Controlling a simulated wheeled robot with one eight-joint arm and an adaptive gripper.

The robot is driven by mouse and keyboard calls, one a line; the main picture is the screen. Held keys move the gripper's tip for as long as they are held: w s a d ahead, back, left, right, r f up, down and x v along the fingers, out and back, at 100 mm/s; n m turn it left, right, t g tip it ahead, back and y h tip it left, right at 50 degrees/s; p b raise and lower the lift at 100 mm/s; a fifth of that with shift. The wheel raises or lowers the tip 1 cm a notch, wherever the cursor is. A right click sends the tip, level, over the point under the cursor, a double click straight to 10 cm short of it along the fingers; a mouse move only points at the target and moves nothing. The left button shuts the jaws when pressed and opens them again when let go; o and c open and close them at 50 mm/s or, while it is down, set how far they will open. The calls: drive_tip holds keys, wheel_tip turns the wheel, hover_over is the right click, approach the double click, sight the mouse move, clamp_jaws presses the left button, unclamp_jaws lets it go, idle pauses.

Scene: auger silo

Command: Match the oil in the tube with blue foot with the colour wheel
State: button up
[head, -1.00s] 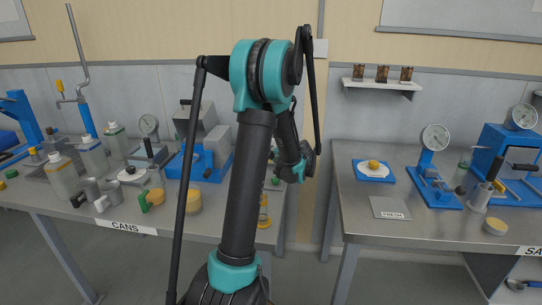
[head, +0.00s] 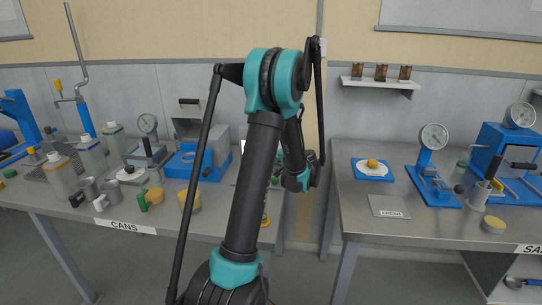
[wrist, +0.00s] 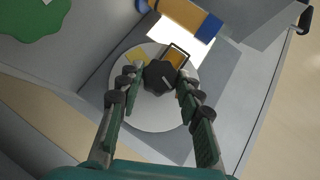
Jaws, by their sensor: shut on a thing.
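In the wrist view, my gripper (wrist: 159,80) is shut on the black knob (wrist: 160,73) at the middle of a pale round disc (wrist: 158,118), which I take to be the colour wheel. A framed amber window (wrist: 175,57) and a yellow patch (wrist: 137,58) show at the disc's far edge. Just beyond lies an amber tube with a blue foot (wrist: 208,27) in front of a bright white panel (wrist: 222,52). I cannot tell whether the two ambers match. In the head view, my arm hides most of the wheel's housing and my fingertips.
Grey housing walls stand close around the disc. A green patch (wrist: 32,28) shows at upper left of the wrist view. The left bench holds several cans and a blue-based device (head: 198,165). The right bench holds a blue dial gauge stand (head: 433,165). A floor gap separates the benches.

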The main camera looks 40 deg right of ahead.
drive_tip(key=o, duration=1.2)
drive_tip(key=shift+c, duration=0.2)
drive_tip(key=shift+s, duration=0.1)
drive_tip(key=v, duration=1.1)
drive_tip(key=shift+s, duration=0.35)
drive_tip(key=shift+r, duration=0.15)
